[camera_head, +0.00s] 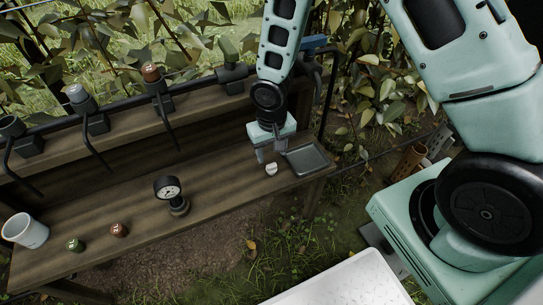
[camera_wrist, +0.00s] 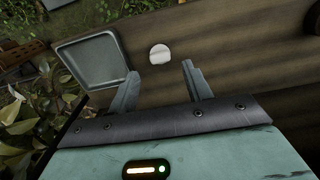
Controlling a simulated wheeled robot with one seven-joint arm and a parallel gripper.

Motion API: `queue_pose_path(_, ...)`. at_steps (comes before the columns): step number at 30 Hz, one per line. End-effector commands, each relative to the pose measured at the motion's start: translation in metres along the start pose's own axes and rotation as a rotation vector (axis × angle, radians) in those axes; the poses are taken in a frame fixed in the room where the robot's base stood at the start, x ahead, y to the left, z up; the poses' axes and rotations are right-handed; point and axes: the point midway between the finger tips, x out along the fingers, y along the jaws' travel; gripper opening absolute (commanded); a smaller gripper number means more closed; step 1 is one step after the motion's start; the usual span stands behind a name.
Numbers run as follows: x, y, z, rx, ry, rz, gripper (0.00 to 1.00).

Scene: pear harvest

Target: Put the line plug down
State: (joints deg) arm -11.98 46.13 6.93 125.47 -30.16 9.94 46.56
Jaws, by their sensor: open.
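A small white plug (camera_head: 271,169), which I take to be the line plug, rests on the wooden bench next to a shallow grey tray (camera_head: 328,163). It also shows in the wrist view (camera_wrist: 159,54), a little beyond the fingertips and between their lines. My gripper (camera_head: 270,153) is open and empty, low over the bench close to the plug. In the wrist view my gripper's two fingers (camera_wrist: 160,75) stand apart with bare wood between them. The grey tray (camera_wrist: 117,41) lies to the left there. The plug is clear of both fingers.
A pressure gauge (camera_head: 168,188) stands mid-bench. A brown cap (camera_head: 119,230), a green cap (camera_head: 75,244) and a white cup (camera_head: 25,231) are at the left. Several valves line the black pipe (camera_head: 125,112) behind. The bench between gauge and plug is clear.

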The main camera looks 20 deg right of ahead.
Motion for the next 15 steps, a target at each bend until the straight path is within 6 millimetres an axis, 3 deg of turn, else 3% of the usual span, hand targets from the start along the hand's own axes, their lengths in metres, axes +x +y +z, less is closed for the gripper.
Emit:
queue_pose_path(1, -0.017, 0.0, -0.001, 0.002, 0.004, -0.002, 0.5)
queue_pose_path(6, -0.049, 0.0, -0.001, 0.001, 0.003, -0.001, 0.5)
queue_pose_path(15, -0.077, -0.003, 0.002, -0.011, 0.003, -0.001, 0.5)
